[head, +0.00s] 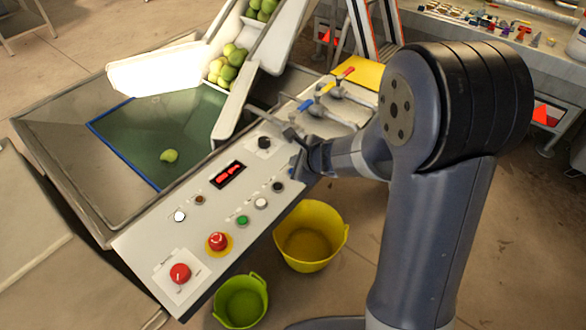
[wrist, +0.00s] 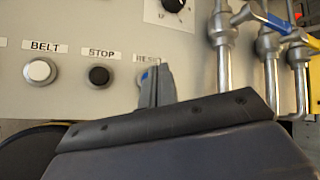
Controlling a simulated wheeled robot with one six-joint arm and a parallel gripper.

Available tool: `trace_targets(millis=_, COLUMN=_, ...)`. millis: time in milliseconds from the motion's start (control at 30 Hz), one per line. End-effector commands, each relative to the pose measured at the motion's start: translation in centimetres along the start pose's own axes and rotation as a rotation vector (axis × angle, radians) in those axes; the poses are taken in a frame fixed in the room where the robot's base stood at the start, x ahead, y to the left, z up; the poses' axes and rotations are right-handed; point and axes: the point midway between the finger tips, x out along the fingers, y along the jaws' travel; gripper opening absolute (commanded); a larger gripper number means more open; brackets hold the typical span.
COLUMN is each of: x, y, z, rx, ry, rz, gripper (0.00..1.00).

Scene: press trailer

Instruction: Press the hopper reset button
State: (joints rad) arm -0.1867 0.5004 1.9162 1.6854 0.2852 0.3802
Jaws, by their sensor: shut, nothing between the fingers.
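The control panel (head: 150,238) slopes across the head view. In the wrist view, a label reading "RESE", its end cut off by my gripper, sits above the reset button (wrist: 142,78). Only a sliver of that button shows, pale with a bluish spot; my fingers cover the rest. My gripper (wrist: 154,84) is shut and empty, its tips over this button. I cannot tell if they touch it. In the head view my gripper (head: 297,165) is at the panel's right edge, past the black stop button (head: 278,187), and hides the reset button.
The white belt button (wrist: 40,72) is left of stop. A dial (wrist: 174,5) and metal valves (wrist: 268,48) with coloured handles lie above and right. A red emergency button (head: 218,241) is further down the panel. Yellow (head: 310,237) and green (head: 241,301) buckets stand below.

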Motion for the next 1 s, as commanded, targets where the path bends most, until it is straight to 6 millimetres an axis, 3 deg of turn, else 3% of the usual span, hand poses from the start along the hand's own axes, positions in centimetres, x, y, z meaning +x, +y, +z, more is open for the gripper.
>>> trace_targets(millis=400, x=-3.1, y=-2.3, z=2.3, rx=-0.001, ry=0.000, rz=-0.001, gripper=0.00)
trace_targets(millis=1000, x=-3.0, y=-2.2, z=2.2, rx=-0.001, ry=0.000, rz=0.000, gripper=0.00)
